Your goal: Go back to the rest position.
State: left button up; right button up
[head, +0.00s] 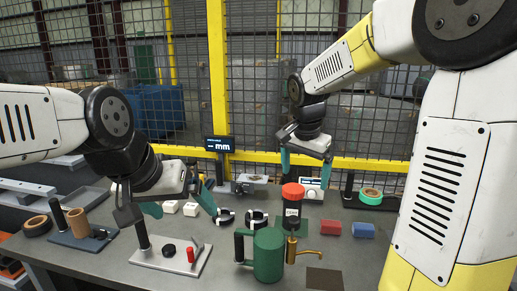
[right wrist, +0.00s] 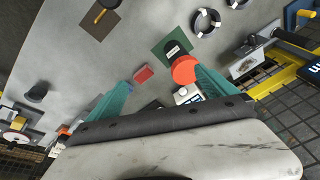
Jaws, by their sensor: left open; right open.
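My left gripper (head: 183,209) is open and empty at the left of the head view, its teal fingers apart low over the bench near two small white blocks (head: 181,207). My right gripper (head: 305,178) is open and empty, pointing down above the back of the bench. A dark jar with a red lid (head: 292,191) stands upright in front of it on a green mat. In the right wrist view the red lid (right wrist: 184,70) shows beside the tip of the right-hand finger; whether they touch I cannot tell.
A plate with a red-handled lever (head: 168,255) and a tan roll (head: 78,222) are at left. Red (head: 332,227) and blue (head: 363,230) blocks lie right of the jar. A yellow-framed mesh fence (head: 217,80) stands behind.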

jog(key=s+r+n+t+y, duration=0.2)
jog(key=s+n, duration=0.6)
jog(key=s, duration=1.1)
jog(key=shift+s+d+r+t+y, duration=0.35)
jog(key=shift+t+y, duration=0.15)
jog(key=shift+t, duration=0.2)
